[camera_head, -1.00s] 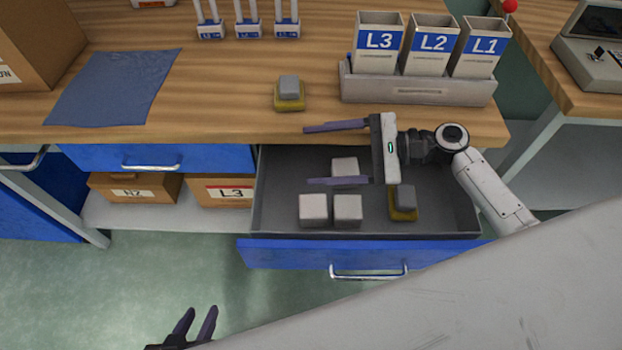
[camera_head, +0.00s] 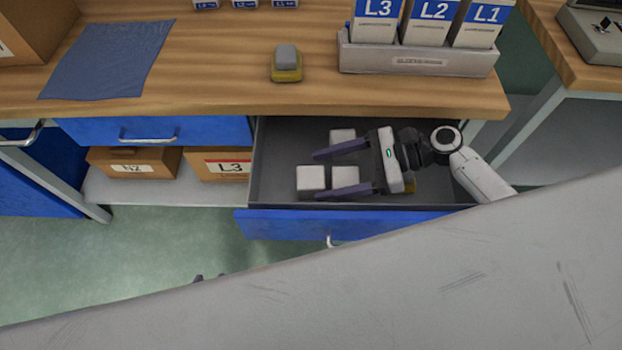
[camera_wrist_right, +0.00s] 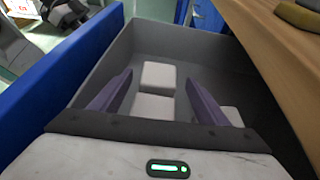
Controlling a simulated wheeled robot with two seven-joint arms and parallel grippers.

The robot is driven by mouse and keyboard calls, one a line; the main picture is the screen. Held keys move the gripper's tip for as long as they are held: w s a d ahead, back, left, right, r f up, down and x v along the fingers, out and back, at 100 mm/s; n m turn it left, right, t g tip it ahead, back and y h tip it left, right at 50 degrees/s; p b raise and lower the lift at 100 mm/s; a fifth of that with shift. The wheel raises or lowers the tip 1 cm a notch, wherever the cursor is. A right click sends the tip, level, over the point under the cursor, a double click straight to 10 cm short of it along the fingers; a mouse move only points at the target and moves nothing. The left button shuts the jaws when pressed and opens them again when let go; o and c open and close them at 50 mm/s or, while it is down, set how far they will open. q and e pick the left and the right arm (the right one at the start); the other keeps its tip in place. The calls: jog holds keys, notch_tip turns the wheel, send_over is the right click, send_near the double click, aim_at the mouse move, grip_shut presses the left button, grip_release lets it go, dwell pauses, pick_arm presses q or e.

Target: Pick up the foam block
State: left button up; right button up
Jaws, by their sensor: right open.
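Several blocks lie in the open grey drawer (camera_head: 275,150). Three are white: a left one (camera_head: 310,178), a middle one (camera_head: 345,176) and a back one (camera_head: 342,135). I cannot tell which is meant as the foam block. My right gripper (camera_head: 318,175) is open and empty above them. In the right wrist view the left block (camera_wrist_right: 158,75) and middle block (camera_wrist_right: 153,106) show between its fingers, and the back block (camera_wrist_right: 232,116) is partly hidden outside the right finger.
A grey-and-yellow block (camera_head: 286,64) sits on the wooden table (camera_head: 210,80). Another yellow piece (camera_head: 409,186) in the drawer is mostly hidden by my right gripper. The blue drawer front (camera_head: 290,225) and table edge flank the gripper. A labelled bin rack (camera_head: 415,62) stands on the table.

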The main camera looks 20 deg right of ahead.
jog(key=x, duration=0.3)
jog(key=shift+a, duration=0.3)
jog(key=c, duration=1.1)
notch_tip(320, 180, up, 10)
jog(key=shift+f+p, duration=0.15)
jog(key=shift+p, duration=0.8)
notch_tip(320, 180, up, 7)
jog(key=p, duration=0.2)
send_over(316, 177)
jog(key=s+d+r+m+t, duration=0.1)
jog(key=d+r, duration=0.2)
jog(key=s+d+r+m+t+h+b, duration=0.1)
jog(key=d+r+m+t, duration=0.1)
jog(key=d, duration=0.1)
jog(key=s+d+r+m+t+h+b, duration=0.1)
jog(key=d+r+t, duration=0.1)
jog(key=d+r, duration=0.1)
jog(key=shift+s+d+r+m, duration=0.25)
jog(key=shift+s+r+m, duration=0.05)
jog(key=shift+r, duration=0.05)
